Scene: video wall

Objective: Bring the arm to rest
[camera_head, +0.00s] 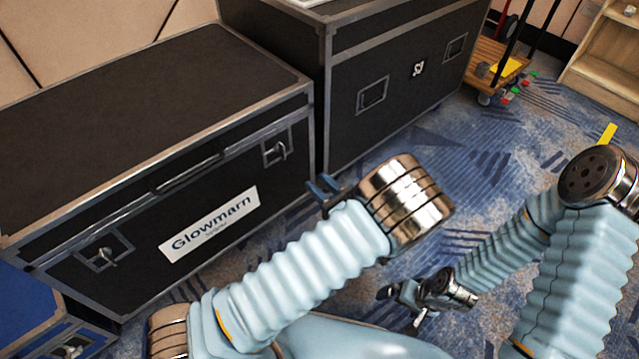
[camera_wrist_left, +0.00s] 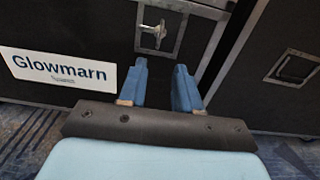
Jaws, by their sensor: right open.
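My left gripper (camera_head: 325,187) shows in the head view in front of the black Glowmarn case (camera_head: 130,240), near its right end. In the left wrist view its two blue fingers (camera_wrist_left: 161,66) stand apart with nothing between them. They point at the dark case front (camera_wrist_left: 75,30), below a metal latch (camera_wrist_left: 158,33). My right gripper (camera_head: 402,305) is low in the middle right of the head view, over the carpet. It is open, and I see nothing held in it. My pale blue sleeved left arm hides part of the floor.
A taller black case (camera_head: 400,75) stands to the right of the Glowmarn case. A blue case (camera_head: 30,315) is at lower left. A wooden cart (camera_head: 490,65) and a wooden shelf (camera_head: 610,60) stand at the back right. Patterned carpet (camera_head: 490,150) between them is mostly clear.

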